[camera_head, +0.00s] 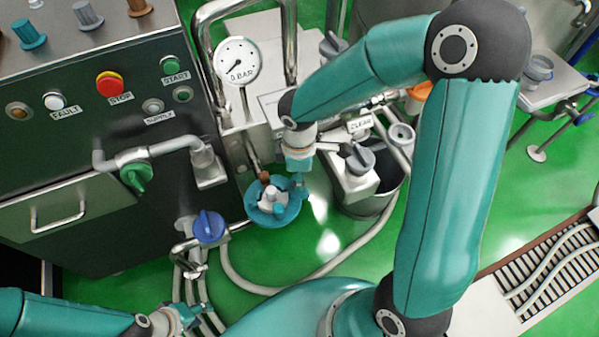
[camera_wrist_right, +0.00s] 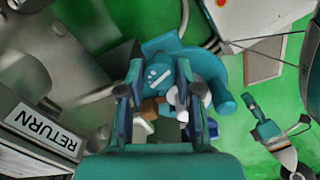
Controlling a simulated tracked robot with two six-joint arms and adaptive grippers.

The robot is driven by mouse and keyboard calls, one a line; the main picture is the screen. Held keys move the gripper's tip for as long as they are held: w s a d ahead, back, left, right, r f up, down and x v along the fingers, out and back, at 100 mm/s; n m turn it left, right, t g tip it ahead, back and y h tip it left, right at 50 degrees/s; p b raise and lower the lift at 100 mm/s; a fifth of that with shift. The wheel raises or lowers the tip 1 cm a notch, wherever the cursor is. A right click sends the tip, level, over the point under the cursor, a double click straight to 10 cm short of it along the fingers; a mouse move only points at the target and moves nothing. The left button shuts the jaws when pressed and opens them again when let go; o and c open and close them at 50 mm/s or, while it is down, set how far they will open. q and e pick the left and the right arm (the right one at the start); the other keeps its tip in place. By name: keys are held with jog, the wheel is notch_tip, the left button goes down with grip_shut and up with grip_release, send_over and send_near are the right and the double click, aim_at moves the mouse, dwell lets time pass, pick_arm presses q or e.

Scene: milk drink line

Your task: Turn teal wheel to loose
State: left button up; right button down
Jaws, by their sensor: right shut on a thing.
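The teal wheel (camera_head: 264,213) is a round handwheel with a pale hub, mounted low in front of the gauge stand. In the right wrist view its teal rim (camera_wrist_right: 226,98) curves beside and beyond my fingers. My right gripper (camera_head: 299,186) reaches down to the wheel's right side and is shut on it. Its two dark fingers also show in the right wrist view (camera_wrist_right: 157,95), and they partly hide the wheel. My left gripper (camera_head: 192,320) is at the bottom left, well away from the wheel; its fingers are too unclear to read.
A gauge (camera_head: 238,61) stands behind the wheel. A blue valve handle (camera_head: 209,226) is close on its left, and a green valve knob (camera_head: 136,178) is further left on the control cabinet. A dark bucket (camera_head: 372,203) stands to the right. A pale hose (camera_head: 300,280) curves across the green floor.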

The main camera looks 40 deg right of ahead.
jog(key=shift+w+r+n, duration=0.1)
jog(key=shift+n, duration=0.6)
jog(key=c, duration=0.8)
grip_release()
notch_tip(320, 180, up, 12)
jog(key=shift+f, duration=0.1)
